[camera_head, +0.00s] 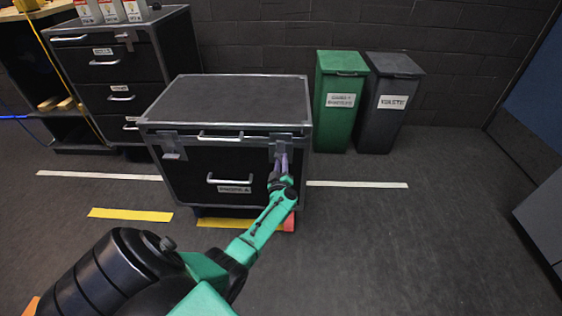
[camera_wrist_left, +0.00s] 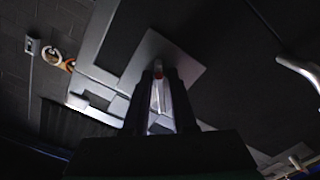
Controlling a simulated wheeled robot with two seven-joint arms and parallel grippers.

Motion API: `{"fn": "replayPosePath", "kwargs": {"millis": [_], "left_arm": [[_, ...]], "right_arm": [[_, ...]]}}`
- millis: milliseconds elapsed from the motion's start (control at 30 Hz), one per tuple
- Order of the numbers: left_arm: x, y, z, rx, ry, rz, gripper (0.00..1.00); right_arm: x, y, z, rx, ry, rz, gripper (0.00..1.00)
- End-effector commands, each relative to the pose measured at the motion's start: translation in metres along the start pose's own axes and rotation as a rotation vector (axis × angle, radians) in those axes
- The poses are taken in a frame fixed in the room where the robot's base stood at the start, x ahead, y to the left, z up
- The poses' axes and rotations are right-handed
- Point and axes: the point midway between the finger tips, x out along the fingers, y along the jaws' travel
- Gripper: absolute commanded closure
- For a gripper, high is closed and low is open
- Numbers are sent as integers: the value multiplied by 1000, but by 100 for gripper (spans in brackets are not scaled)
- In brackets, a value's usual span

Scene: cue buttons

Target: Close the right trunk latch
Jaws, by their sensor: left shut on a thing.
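The black trunk (camera_head: 235,100) with grey metal edges stands on the floor with its lid down. Its right latch (camera_head: 283,143) is a grey metal piece at the front right, below the lid edge. My left gripper (camera_head: 281,161) is at this latch, its fingers pointing up and partly covering it. In the left wrist view the gripper (camera_wrist_left: 160,90) is shut on a narrow light piece of the latch, in front of the grey latch plate (camera_wrist_left: 185,67). How far the latch is turned is hard to tell. The left latch (camera_head: 172,147) is free. My right gripper is not in view.
A green bin (camera_head: 340,115) and a dark grey bin (camera_head: 393,110) stand behind the trunk on the right. A black drawer cabinet (camera_head: 110,75) stands at the back left. Floor on the right is clear. The trunk has a front handle (camera_head: 228,180).

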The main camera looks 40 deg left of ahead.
Motion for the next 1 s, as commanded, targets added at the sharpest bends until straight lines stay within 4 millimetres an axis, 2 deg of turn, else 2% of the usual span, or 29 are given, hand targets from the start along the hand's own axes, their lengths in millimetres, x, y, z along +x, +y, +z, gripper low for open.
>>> {"fn": "replayPosePath", "kwargs": {"millis": [600,1000], "left_arm": [[-1,2,2,-579,-4,-3,100],[-1,3,1,-841,-4,-4,100]], "right_arm": [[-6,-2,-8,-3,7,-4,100],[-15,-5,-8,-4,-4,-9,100]]}}
